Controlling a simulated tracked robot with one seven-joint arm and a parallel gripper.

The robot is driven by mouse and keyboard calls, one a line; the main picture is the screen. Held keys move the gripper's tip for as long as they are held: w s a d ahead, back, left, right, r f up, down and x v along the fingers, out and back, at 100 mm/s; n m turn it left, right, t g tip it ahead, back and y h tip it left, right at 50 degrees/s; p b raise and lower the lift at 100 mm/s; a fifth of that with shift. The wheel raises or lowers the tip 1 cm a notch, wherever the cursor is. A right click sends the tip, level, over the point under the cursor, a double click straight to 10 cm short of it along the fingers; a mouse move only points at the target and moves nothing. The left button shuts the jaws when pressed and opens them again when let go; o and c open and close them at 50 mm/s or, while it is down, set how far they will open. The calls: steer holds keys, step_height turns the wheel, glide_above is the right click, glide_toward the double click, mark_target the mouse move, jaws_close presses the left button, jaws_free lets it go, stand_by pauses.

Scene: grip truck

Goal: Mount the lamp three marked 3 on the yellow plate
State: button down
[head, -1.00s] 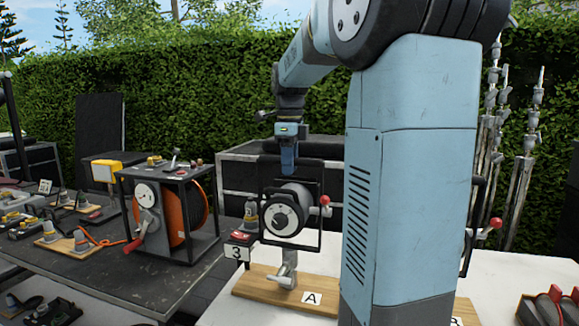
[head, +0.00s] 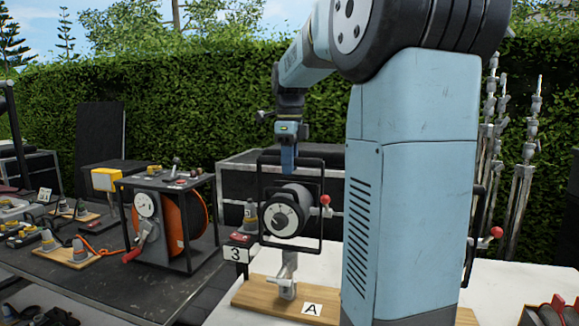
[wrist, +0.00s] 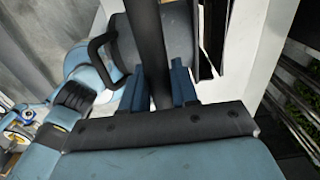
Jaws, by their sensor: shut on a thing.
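The lamp (head: 283,212) is a grey-and-black drum in a black yoke, with a red knob at its right. A card marked 3 (head: 236,254) shows at its lower left. My gripper (head: 288,170) is shut on the yoke's top bar, and the lamp hangs upright below it. In the wrist view, the dark bar (wrist: 148,45) runs between the fingertips of my gripper (wrist: 158,85). Below the lamp is a light wooden plate (head: 258,297) with a card A and a metal fitting (head: 287,280). I cannot tell whether lamp and fitting touch. No plainly yellow plate is recognisable.
My blue column hides the plate's right part. A cable reel (head: 165,220) in a black frame and a yellow box (head: 105,180) stand at left on a dark table. Metal stands (head: 525,160) are at right. A dark case (head: 235,170) stands behind the lamp.

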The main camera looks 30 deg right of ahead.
steer(key=shift+r, duration=1.9)
steer(key=shift+a, duration=0.1)
